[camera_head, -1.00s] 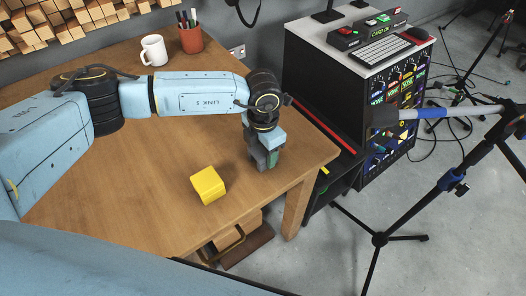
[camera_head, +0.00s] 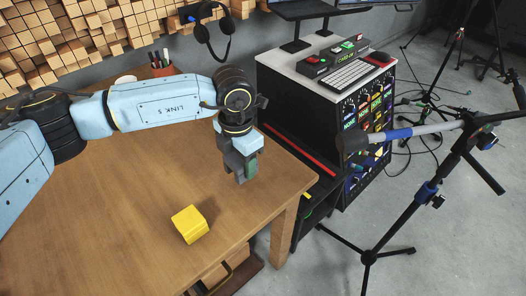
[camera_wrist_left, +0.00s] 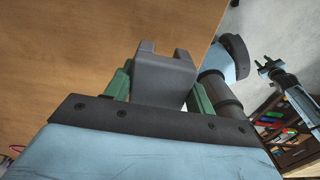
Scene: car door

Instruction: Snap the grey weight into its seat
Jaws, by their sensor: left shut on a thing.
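The grey weight (camera_wrist_left: 165,78), a block with a notched end, sits between the green fingers of my left gripper (camera_wrist_left: 160,88) in the left wrist view. In the head view my left gripper (camera_head: 241,172) points down above the right part of the wooden table, shut on the weight. Only a small part of the grey weight (camera_head: 236,166) can be told from the fingers there. I cannot make out a seat for the weight in either view.
A yellow block (camera_head: 190,224) lies on the wooden table (camera_head: 130,230), left of and nearer than my left gripper. A cabinet (camera_head: 318,85) with a keyboard stands to the right. A stand with a boom (camera_head: 415,210) is at front right. Bare tabletop lies around the yellow block.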

